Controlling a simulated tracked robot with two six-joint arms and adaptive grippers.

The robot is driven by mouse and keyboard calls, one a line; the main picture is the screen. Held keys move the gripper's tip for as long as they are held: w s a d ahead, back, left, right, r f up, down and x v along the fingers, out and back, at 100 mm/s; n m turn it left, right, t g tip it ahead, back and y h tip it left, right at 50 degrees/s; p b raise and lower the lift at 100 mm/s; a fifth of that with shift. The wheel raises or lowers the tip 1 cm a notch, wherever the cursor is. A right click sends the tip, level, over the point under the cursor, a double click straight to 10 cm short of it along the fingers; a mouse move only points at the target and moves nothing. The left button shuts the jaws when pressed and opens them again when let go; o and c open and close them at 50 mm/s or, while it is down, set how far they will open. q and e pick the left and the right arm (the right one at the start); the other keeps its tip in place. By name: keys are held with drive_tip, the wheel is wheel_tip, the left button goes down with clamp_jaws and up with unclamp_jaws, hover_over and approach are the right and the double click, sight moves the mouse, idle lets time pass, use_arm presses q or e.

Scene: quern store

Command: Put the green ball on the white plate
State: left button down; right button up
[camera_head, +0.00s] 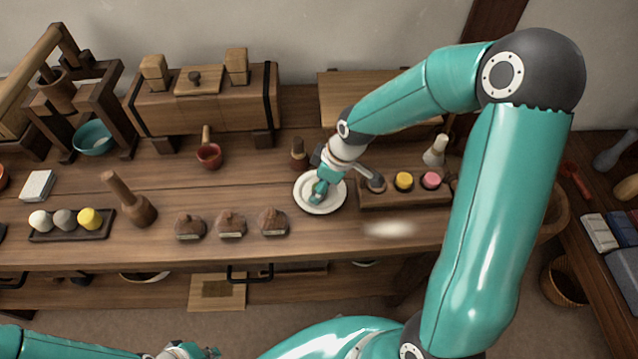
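The white plate (335,203) lies on the wooden bench, right of the middle. My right gripper (319,189) points down over it, its fingers low at the plate's middle. A green patch shows at its fingertips, but I cannot tell the green ball from the teal fingers there, nor whether they are closed. No separate green ball is visible elsewhere. My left gripper (192,352) is at the bottom edge, partly cut off, away from the bench; its finger state is unclear.
A wooden holder (415,199) with yellow and pink rounds is right of the plate. A dark tray (72,233) holds white, grey and yellow balls. Several brown lumps (231,225) sit left of the plate.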

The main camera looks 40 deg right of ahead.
drive_tip(key=shift+r, duration=0.25)
drive_tip(key=p+v, duration=0.1)
drive_tip(key=v, duration=1)
drive_tip(key=shift+r+p, duration=0.3)
drive_tip(key=shift+r, duration=0.05)
drive_tip(key=shift+s+d, duration=0.1)
drive_tip(key=shift+s, duration=0.05)
